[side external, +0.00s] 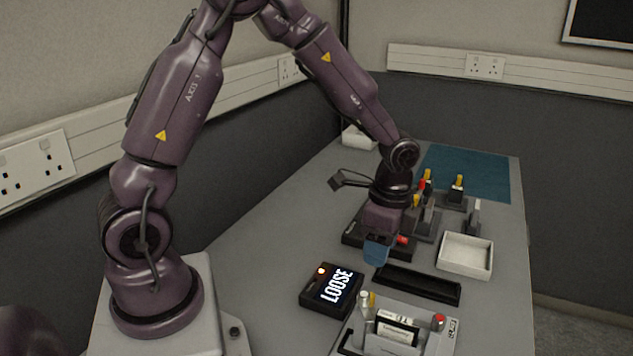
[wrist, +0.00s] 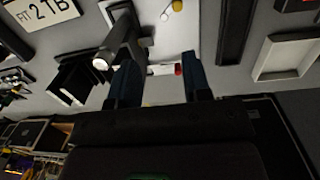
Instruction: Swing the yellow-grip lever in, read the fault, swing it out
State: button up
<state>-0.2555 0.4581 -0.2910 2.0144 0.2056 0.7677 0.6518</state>
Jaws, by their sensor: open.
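A lever with a yellow grip (side external: 372,298) stands on the front fixture (side external: 385,343) in the side view, beside a white-tipped one. A yellow tip (wrist: 178,6) also shows at the top of the wrist view. A dark display box (side external: 332,290) reads "LOOSE" in white letters, with an orange light lit at its corner. My gripper (side external: 376,254) hangs behind the front fixture, above the bench and apart from the yellow grip. In the wrist view my gripper (wrist: 160,76) has its two blue fingers spread, with no object held between them.
A red knob (side external: 438,320) stands at the fixture's right. A black tray (side external: 430,290) lies behind the fixture, with a white tray (side external: 465,271) to its right. More yellow-tipped parts (side external: 458,183) stand near the blue mat (side external: 490,170). The bench left of the display is clear.

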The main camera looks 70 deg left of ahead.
jog(key=s+r+n+t, duration=0.3)
jog(key=s+r+n, duration=0.5)
jog(key=s+r, duration=0.3)
jog(key=shift+a+r+n+y, duration=0.3)
jog(key=shift+r+n, duration=0.1)
jog(key=shift+r, duration=0.8)
jog(key=s+d+r+t, duration=0.1)
jog(key=s+r+t, duration=0.2)
jog(key=s+r, duration=0.1)
jog(key=shift+s+r+n+h, duration=0.3)
jog(key=shift+r+h, duration=0.1)
jog(key=shift+r, duration=0.25)
jog(key=shift+d, duration=0.1)
jog(key=shift+c, duration=0.3)
